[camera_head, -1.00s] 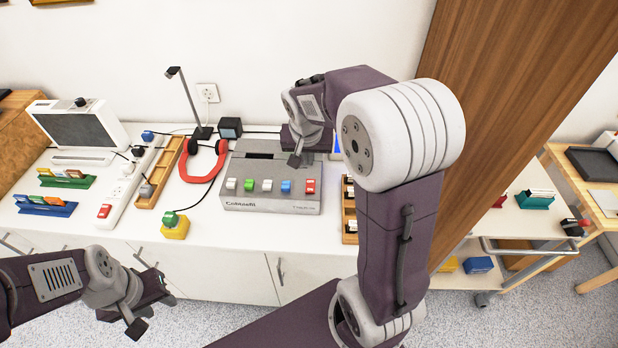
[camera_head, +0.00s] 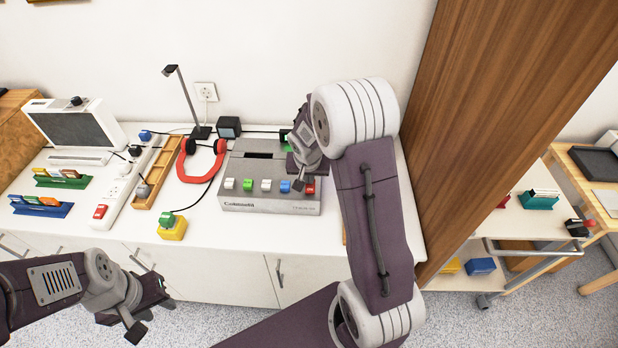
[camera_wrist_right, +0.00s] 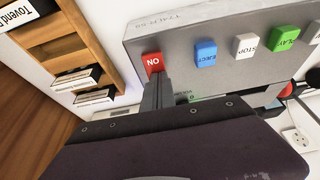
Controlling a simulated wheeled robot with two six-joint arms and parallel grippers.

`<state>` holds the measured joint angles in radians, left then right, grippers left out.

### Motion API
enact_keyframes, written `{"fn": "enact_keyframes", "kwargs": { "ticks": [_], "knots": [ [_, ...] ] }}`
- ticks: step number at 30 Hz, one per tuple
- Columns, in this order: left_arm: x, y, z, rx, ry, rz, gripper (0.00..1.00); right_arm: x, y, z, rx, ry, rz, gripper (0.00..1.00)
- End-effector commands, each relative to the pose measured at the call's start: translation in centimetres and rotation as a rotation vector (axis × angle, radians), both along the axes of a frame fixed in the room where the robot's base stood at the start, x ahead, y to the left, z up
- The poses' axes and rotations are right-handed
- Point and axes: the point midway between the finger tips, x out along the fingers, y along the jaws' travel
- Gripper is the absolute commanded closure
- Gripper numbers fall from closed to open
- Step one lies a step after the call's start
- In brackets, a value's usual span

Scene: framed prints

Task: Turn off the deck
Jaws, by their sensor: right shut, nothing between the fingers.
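The deck (camera_head: 265,206) is a grey box on the white counter, with a dark slot on top and a front row of white, green, white, blue and red buttons. The red button (camera_head: 310,187) is at the right end; in the right wrist view the red button (camera_wrist_right: 153,62) reads ON, upside down. My right gripper (camera_head: 299,186) is shut and empty, pointing down over the deck's right end. In the right wrist view its tips (camera_wrist_right: 158,82) overlap the red button's edge; I cannot tell whether they touch. My left gripper (camera_head: 150,316) is open and empty, in front of the counter.
Red headphones (camera_head: 203,165), a yellow box with a green button (camera_head: 172,231), a power strip (camera_head: 119,190) and a wooden tray (camera_head: 158,178) lie left of the deck. A wooden panel (camera_head: 480,120) rises right of my right arm. The counter's front strip is mostly clear.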

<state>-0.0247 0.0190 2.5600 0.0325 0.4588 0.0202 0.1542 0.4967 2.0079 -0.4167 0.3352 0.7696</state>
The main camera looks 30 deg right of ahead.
Motion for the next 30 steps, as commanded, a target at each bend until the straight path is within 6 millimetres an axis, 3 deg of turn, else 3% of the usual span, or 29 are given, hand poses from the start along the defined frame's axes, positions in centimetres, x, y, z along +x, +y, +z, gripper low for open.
{"fn": "enact_keyframes", "kwargs": {
  "ticks": [5,8,11,12,14,30],
  "knots": [
    [0.0,0.0,0.2,0.0,0.0,0.0,0.64,0.0,0.0,0.1,0.001,0.002,0.0,1.0],
    [0.0,0.0,1.7,0.0,0.0,0.0,0.64,0.0,0.0,0.6,0.01,0.02,-0.002,1.0],
    [0.0,0.0,4.6,0.0,0.0,0.0,0.64,0.0,0.0,0.9,0.034,0.062,-0.002,1.0],
    [0.0,0.0,4.7,0.0,-0.002,0.0,0.64,-0.1,0.0,0.2,0.041,0.074,-0.001,1.0],
    [0.0,0.0,3.6,0.0,-0.001,0.0,0.64,0.0,0.0,-0.5,0.039,0.069,0.0,1.0],
    [0.0,0.0,2.3,0.0,0.0,0.0,0.64,-1.5,0.9,-0.8,0.04,0.075,-0.001,1.0]
  ]
}}
